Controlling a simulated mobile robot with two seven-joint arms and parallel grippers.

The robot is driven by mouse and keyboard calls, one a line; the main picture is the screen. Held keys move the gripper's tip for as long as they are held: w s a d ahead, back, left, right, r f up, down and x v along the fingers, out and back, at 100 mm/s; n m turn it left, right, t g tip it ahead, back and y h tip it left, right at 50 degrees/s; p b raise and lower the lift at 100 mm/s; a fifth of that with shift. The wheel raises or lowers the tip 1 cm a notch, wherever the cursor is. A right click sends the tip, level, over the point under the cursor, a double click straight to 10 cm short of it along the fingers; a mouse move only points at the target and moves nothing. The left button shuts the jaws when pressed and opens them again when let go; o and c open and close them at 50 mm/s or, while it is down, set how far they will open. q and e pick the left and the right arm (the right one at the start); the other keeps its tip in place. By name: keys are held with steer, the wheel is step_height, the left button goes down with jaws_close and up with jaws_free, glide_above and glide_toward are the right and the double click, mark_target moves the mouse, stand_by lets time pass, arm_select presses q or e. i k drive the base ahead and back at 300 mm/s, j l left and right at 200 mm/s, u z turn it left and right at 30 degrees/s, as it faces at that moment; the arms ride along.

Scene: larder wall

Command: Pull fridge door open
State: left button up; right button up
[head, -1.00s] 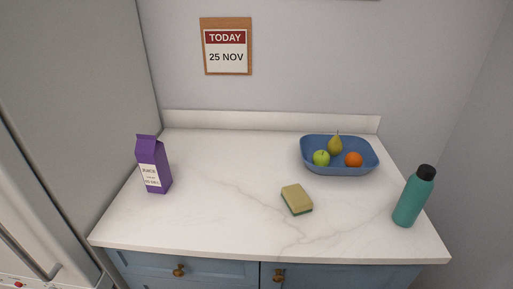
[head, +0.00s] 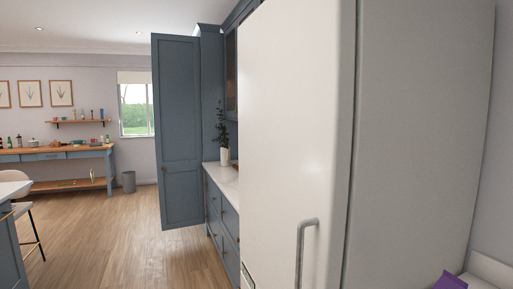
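The fridge stands close on the right in the head view, tall and off-white. Its front door (head: 287,140) looks shut against the body, and its grey side panel (head: 420,130) faces me. A grey vertical bar handle (head: 302,252) is on the lower part of the door, near its right edge; its lower end runs out of the picture. Neither of my grippers is in view.
A tall blue cupboard door (head: 180,130) stands open beyond the fridge. Wooden floor (head: 125,245) is clear at left centre. A stool (head: 28,205) and a blue island (head: 8,245) stand at the left edge.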

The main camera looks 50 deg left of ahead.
mark_target(297, 62)
steer(key=u, duration=1.55)
